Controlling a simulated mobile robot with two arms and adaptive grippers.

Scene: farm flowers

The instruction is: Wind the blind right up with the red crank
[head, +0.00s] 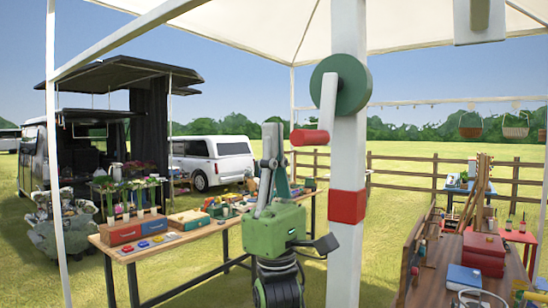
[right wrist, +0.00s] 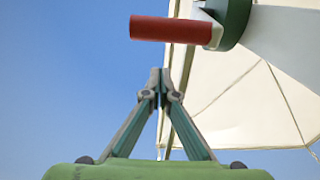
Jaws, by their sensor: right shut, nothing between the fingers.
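The crank is on a white post (head: 347,240): a green disc (head: 341,84) with a pale arm hanging down from it and a red handle (head: 309,137) sticking out to the left at its lower end. My right gripper (head: 271,130) points up, left of the red handle and apart from it, its fingers shut and empty. In the right wrist view the shut fingertips (right wrist: 160,72) are below the red handle (right wrist: 172,29), with a gap between. The green disc (right wrist: 236,20) shows beside it. I cannot make out the blind. My left gripper is not in view.
A long table (head: 155,250) with boxes and potted plants stands behind my right gripper. A second table (head: 410,285) with red and blue boxes is at the lower right. A red band (head: 347,206) circles the post. Open air lies around the handle's left end.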

